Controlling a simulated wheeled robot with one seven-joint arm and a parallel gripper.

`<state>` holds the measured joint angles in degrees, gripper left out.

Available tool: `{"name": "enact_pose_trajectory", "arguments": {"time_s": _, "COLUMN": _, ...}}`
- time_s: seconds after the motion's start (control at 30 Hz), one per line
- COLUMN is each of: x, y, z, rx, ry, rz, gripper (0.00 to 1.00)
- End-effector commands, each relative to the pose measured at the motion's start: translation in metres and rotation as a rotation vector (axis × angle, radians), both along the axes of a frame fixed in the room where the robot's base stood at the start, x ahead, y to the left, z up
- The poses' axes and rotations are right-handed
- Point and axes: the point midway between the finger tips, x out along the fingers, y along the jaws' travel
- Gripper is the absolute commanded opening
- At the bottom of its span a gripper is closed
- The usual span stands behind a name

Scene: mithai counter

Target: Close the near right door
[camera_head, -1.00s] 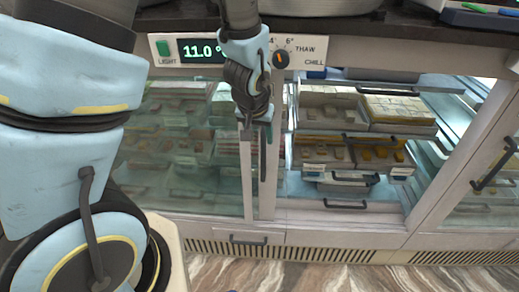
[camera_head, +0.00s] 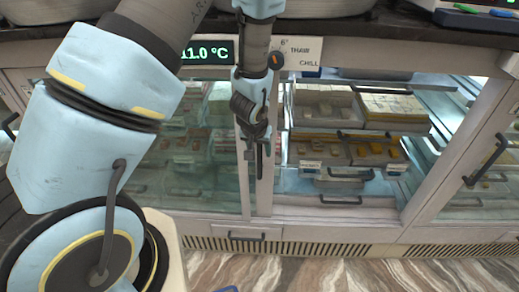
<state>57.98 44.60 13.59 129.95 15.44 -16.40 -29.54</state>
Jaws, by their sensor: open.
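The display counter front has sliding glass doors. A glass pane (camera_head: 195,160) covers the left half. The right half of the front (camera_head: 345,195) stands open, with trays showing clearly inside. Two upright pale door edges (camera_head: 265,195) stand close side by side near the middle; which one belongs to the near right door I cannot tell. My gripper (camera_head: 255,150) points down in front of these edges, open and empty. Whether its fingers touch an edge is unclear.
Sweet trays (camera_head: 345,150) with dark handles fill the open bay. A drawer handle (camera_head: 247,237) sits below. A side panel with a dark handle (camera_head: 487,160) is on the right. The control panel (camera_head: 300,55) and dark countertop (camera_head: 410,30) are above.

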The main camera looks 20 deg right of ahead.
Motion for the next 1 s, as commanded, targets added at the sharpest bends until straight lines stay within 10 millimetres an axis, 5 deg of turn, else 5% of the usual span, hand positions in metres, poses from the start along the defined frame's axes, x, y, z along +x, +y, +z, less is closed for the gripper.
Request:
{"name": "enact_pose_trajectory", "arguments": {"time_s": 0.07, "x": 0.0000, "y": 0.0000, "z": 0.0001, "rx": 0.000, "ry": 0.000, "rz": 0.000, "gripper": 0.52}}
{"name": "enact_pose_trajectory", "arguments": {"time_s": 0.53, "x": -0.0003, "y": 0.0002, "z": 0.0003, "rx": 0.001, "ry": 0.001, "rz": 0.000, "gripper": 0.00}}
{"name": "enact_pose_trajectory", "arguments": {"time_s": 1.0, "x": -0.0003, "y": 0.0002, "z": 0.0004, "rx": 0.001, "ry": 0.001, "rz": 0.000, "gripper": 0.00}}
